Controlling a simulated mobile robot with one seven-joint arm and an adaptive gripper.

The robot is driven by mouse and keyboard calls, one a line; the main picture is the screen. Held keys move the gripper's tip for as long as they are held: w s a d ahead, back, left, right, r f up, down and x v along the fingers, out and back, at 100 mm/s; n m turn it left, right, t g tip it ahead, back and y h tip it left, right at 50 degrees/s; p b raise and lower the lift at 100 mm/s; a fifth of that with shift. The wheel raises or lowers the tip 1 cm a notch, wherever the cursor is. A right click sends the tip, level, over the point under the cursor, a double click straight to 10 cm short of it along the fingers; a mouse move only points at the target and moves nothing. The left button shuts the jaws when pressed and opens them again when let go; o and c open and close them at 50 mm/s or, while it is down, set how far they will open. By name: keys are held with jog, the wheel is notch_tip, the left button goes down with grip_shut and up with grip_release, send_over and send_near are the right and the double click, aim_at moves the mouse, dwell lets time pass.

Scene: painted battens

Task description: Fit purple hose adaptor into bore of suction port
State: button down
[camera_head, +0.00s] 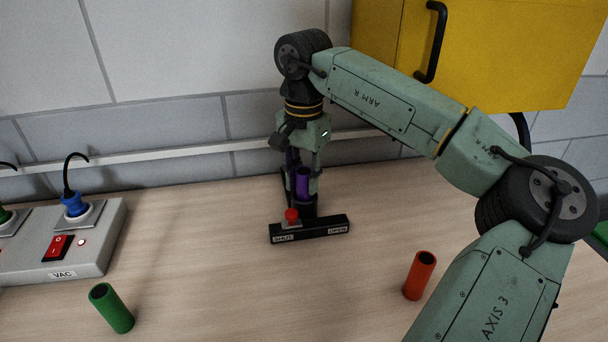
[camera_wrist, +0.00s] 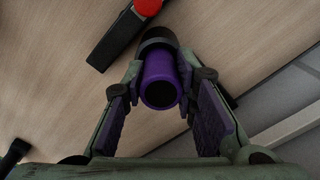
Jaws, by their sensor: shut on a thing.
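The purple hose adaptor (camera_head: 302,184) stands upright between the fingers of my gripper (camera_head: 303,178). In the wrist view the adaptor (camera_wrist: 160,72) shows its open top end, with the fingers of my gripper (camera_wrist: 161,76) closed on its two sides. The black suction port (camera_head: 306,209) stands directly below it on the bench, and its dark round rim (camera_wrist: 157,36) shows just beyond the adaptor in the wrist view. The adaptor's lower end is in line with the port and hidden by its wall. How deep it sits in the bore I cannot tell.
A black bar (camera_head: 325,229) with a red knob (camera_head: 291,215) lies in front of the port. An orange-red tube (camera_head: 419,275) and a green tube (camera_head: 111,308) stand on the bench. A grey socket box (camera_head: 85,262) is at left, a yellow cabinet (camera_head: 500,50) above right.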

jog(key=c, duration=1.3)
grip_release()
jog(key=shift+d, duration=0.1)
notch_tip(320, 180, up, 12)
jog(key=b, duration=0.1)
jog(key=shift+b, duration=0.3)
